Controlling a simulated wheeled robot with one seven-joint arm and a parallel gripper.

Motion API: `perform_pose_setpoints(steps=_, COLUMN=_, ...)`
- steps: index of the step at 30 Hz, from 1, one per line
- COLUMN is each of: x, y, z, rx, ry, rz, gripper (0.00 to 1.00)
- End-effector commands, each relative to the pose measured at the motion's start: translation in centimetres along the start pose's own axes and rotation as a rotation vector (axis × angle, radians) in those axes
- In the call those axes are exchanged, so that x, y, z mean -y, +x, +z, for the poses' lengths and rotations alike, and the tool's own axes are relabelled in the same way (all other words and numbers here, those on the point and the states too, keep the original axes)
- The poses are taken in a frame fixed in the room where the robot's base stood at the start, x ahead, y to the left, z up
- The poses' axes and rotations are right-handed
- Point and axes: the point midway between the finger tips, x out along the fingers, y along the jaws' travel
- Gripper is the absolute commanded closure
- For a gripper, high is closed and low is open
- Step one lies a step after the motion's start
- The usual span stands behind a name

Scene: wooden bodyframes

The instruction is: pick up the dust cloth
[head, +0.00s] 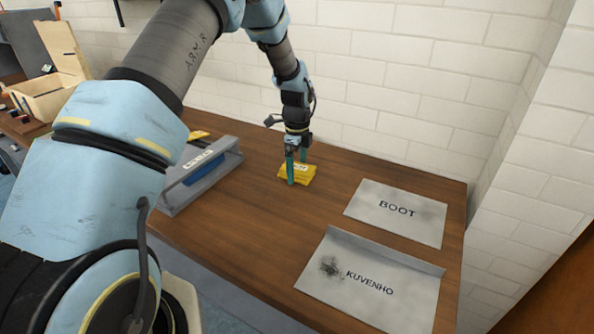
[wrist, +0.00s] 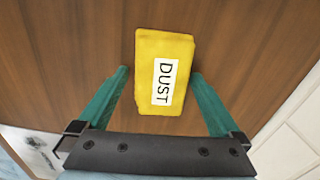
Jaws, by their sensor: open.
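The dust cloth (head: 299,177) is a folded yellow cloth lying on the wooden table. In the wrist view the dust cloth (wrist: 148,88) carries a white label reading "DUST". My gripper (head: 297,172) has green fingers and points down at the cloth. In the wrist view my gripper (wrist: 160,76) is open, with one finger on each side of the cloth's near part. Narrow gaps seem to show between the fingers and the cloth, the right one smaller. Whether the fingertips touch the table is hard to tell.
The wooden table (head: 250,225) has free room in front of the cloth. A grey holder (head: 215,172) with a blue item stands to the left. A plate marked BOOT (head: 398,211) and a tray marked KUVENHO (head: 385,300) lie to the right. A white brick wall (head: 400,95) rises behind.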

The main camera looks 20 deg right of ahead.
Motion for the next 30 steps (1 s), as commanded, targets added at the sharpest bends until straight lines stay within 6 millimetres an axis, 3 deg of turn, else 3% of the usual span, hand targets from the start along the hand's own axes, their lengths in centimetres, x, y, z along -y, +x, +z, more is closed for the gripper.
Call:
perform_pose_setpoints(steps=2, x=0.01, y=0.01, z=0.0, rx=0.0, ry=0.0, rz=0.0, gripper=0.0)
perform_pose_setpoints(steps=22, x=0.01, y=-0.03, z=0.0, rx=0.0, ry=0.0, rz=0.0, gripper=0.74)
perform_pose_setpoints(steps=30, x=0.06, y=-0.28, z=0.01, rx=0.0, ry=-0.001, rz=-0.002, gripper=0.74)
